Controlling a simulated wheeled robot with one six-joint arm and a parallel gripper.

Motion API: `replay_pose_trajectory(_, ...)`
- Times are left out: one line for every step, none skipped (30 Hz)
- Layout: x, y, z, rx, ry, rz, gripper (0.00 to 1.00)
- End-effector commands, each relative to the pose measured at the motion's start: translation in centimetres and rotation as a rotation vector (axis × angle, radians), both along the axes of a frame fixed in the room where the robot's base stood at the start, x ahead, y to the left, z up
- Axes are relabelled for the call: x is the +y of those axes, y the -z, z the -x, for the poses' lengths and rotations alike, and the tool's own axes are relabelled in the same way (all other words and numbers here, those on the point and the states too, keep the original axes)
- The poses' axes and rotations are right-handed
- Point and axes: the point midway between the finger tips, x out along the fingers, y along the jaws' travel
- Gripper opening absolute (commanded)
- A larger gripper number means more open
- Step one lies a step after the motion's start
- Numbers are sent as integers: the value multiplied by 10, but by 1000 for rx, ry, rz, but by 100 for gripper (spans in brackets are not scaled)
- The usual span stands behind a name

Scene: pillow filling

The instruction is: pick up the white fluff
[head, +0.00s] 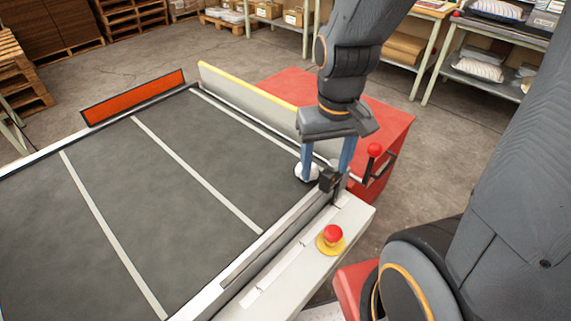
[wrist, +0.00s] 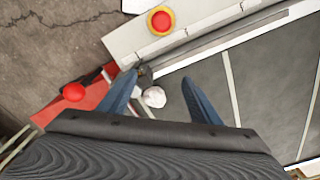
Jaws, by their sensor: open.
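The white fluff (head: 308,172) is a small pale lump at the right corner of the dark conveyor-like surface (head: 150,230), close to the side rail. In the wrist view the fluff (wrist: 154,97) shows between the two blue fingers, nearer the left one. My gripper (head: 325,180) points down over that corner with its fingers apart. The gripper also shows in the wrist view (wrist: 160,84). One finger partly overlaps the fluff in the head view. I cannot tell whether either finger touches it.
A small black block (head: 328,179) sits on the rail beside the fluff. A pale guard wall with a yellow edge (head: 245,85) and a red cabinet with a red-knobbed lever (head: 374,150) stand close by. A red emergency button (head: 333,234) is on the front rail.

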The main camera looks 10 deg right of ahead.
Motion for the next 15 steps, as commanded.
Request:
replay_pose_trajectory(0,-13,-1,-16,-2,0,57)
replay_pose_trajectory(0,-18,-3,-27,-4,1,57)
replay_pose_trajectory(0,-25,-5,-41,-7,1,57)
replay_pose_trajectory(-1,-30,-7,-53,-10,1,57)
replay_pose_trajectory(-1,-36,-9,-64,-14,3,57)
replay_pose_trajectory(-1,-42,-13,-77,-19,3,57)
replay_pose_trajectory(-1,-46,-15,-87,-25,4,57)
replay_pose_trajectory(-1,-50,-17,-95,-32,4,57)
replay_pose_trajectory(1,-55,-21,-106,-47,6,57)
replay_pose_trajectory(2,-58,-24,-113,-58,8,57)
replay_pose_trajectory(2,-61,-28,-118,-73,10,57)
replay_pose_trajectory(2,-63,-35,-122,-103,13,57)
replay_pose_trajectory(2,-61,-40,-119,-130,16,57)
replay_pose_trajectory(2,-58,-44,-115,-156,19,57)
replay_pose_trajectory(2,-52,-50,-104,-190,22,57)
